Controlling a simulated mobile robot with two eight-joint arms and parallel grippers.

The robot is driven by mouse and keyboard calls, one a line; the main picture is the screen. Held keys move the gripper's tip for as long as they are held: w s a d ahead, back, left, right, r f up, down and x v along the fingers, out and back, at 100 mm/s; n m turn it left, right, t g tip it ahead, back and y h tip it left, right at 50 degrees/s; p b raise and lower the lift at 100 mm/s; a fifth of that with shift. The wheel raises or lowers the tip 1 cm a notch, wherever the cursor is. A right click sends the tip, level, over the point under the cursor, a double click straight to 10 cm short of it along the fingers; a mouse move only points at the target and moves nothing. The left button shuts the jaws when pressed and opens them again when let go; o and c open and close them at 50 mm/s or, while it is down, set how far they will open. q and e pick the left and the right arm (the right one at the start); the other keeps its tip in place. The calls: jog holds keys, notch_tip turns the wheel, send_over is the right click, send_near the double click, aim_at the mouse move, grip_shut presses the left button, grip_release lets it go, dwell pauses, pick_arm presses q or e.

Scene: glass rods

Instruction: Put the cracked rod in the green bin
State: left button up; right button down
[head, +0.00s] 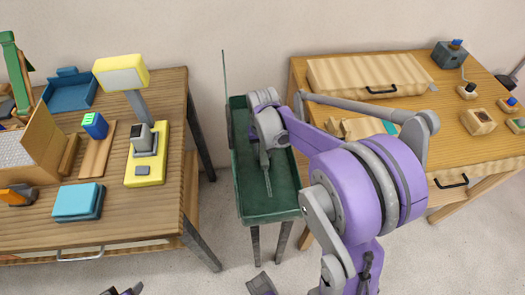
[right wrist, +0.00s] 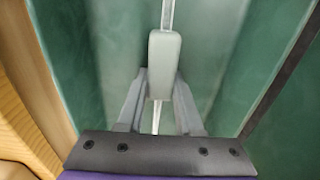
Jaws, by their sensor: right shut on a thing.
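The green bin (head: 270,208) stands on legs between the two tables, its top open. My right gripper (head: 264,160) reaches down over the bin. In the right wrist view my right gripper (right wrist: 160,95) is shut on a clear rod (right wrist: 167,14) at a pale grey-green block around it. The rod runs beyond the block at both ends, with the bin's green walls around it. I cannot make out a crack, nor whether the rod touches the bin. Only a dark bit of what looks like my left gripper (head: 125,290) shows at the bottom edge of the head view.
The left table (head: 40,228) holds a yellow lamp-like device (head: 121,72), a blue tray (head: 70,92) and a teal box (head: 77,201). The right table (head: 455,125) holds a wooden case (head: 350,76) and several small blocks. A thin upright edge (head: 225,75) rises at the bin's left side.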

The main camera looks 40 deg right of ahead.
jog(key=shift+s+a+f, duration=0.15)
jog(key=shift+f, duration=0.15)
jog(key=shift+r, duration=0.1)
jog(key=shift+w+r+p, duration=0.2)
jog(key=shift+r+p, duration=0.15)
jog(key=shift+r, duration=0.1)
dwell(0.3)
jog(key=shift+s+f, duration=0.1)
jog(key=shift+f, duration=0.25)
dwell(0.5)
jog(key=c, duration=0.5)
grip_release()
notch_tip(320, 180, up, 11)
jog(key=shift+p, duration=0.35)
